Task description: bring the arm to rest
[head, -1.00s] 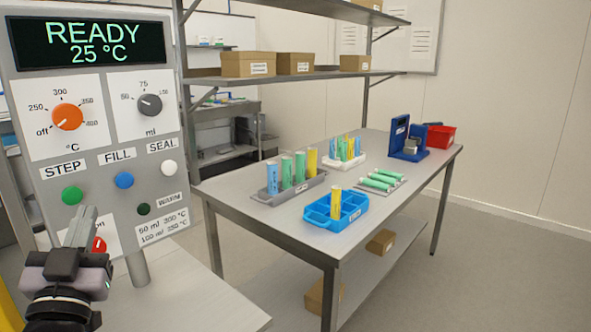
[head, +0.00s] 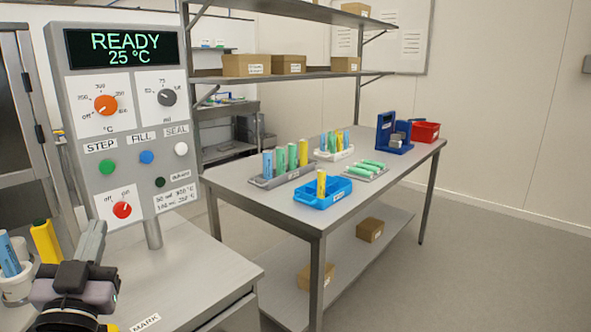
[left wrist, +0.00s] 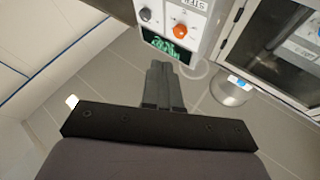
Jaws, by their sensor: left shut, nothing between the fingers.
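My left gripper (head: 92,238) is at the lower left of the head view, in front of the machine's control panel (head: 88,85). Its fingers are together with nothing between them, pointing up. In the left wrist view the shut fingers (left wrist: 160,82) point toward the panel (left wrist: 205,10), with floor behind them. The panel's display (head: 124,47) reads READY 25 °C. The red knob (head: 122,210) is fully visible and the fingers are apart from it in the picture. My right gripper is in neither view.
A steel table (head: 235,200) holds a blue tray (head: 335,195) with a yellow tube, a grey rack (head: 262,183) of tubes, a blue stand (head: 384,135) and a red bin (head: 426,132). Blue and yellow tubes (head: 45,240) stand left of my gripper. Open floor (head: 480,260) lies to the right.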

